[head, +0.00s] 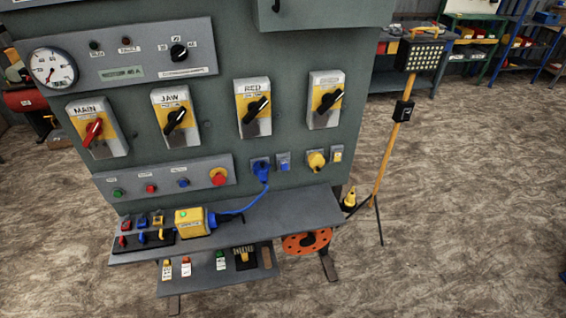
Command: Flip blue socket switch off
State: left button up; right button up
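The blue socket (261,165) is on the lower part of the grey-green panel, with a blue plug and cable in it. Its small blue switch (284,162) sits on a grey plate just right of the socket. The switch is too small to tell which way it is set. The blue cable (240,208) runs down to a yellow box (191,221) on the shelf. Neither of my grippers is in view.
A yellow socket (316,161) with its own switch (337,154) is further right. Several rotary switches sit above, push buttons to the left. A grey shelf (300,207) juts out below. A yellow lamp stand (391,145) stands to the right, with open floor around.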

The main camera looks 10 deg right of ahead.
aim_at(284, 164)
jog(key=z, duration=0.55)
jog(key=k, duration=0.65)
jog(key=z, duration=1.05)
jog(key=i, duration=1.2)
jog(key=u, duration=0.55)
